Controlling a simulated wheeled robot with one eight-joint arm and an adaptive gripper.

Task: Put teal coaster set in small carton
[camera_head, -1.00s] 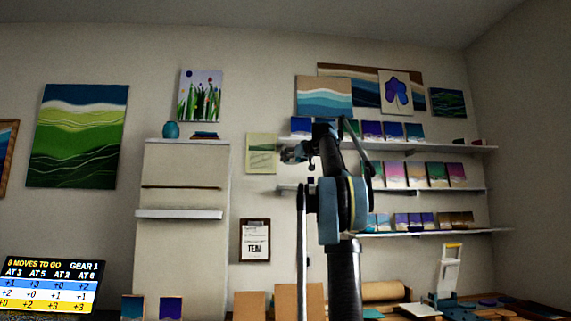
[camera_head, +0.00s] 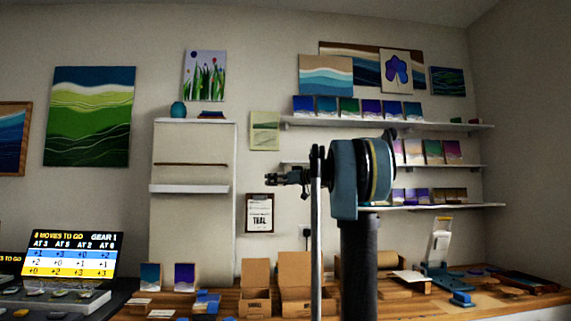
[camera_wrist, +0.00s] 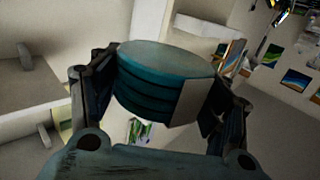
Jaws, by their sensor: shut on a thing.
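The teal coaster set is a stack of round teal discs with a pale band on one side, seen in the wrist view (camera_wrist: 160,80). My gripper (camera_wrist: 165,92) is shut on it, with a finger on each side of the stack. In the head view my gripper (camera_head: 272,179) is small and dark, raised in front of the wall and well above the table. The coasters cannot be made out there. Two open brown cartons stand on the table below it, lids up. The left one (camera_head: 256,305) looks smaller than the right one (camera_head: 295,300).
A wooden table (camera_head: 222,300) runs along the bottom. Blue items (camera_head: 207,301) lie left of the cartons, and a white-and-teal stand (camera_head: 438,255) is at right. A screen (camera_head: 73,254) stands at left. A clipboard (camera_head: 260,213) reading TEAL hangs on the wall. Shelves of pictures (camera_head: 400,125) are at right.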

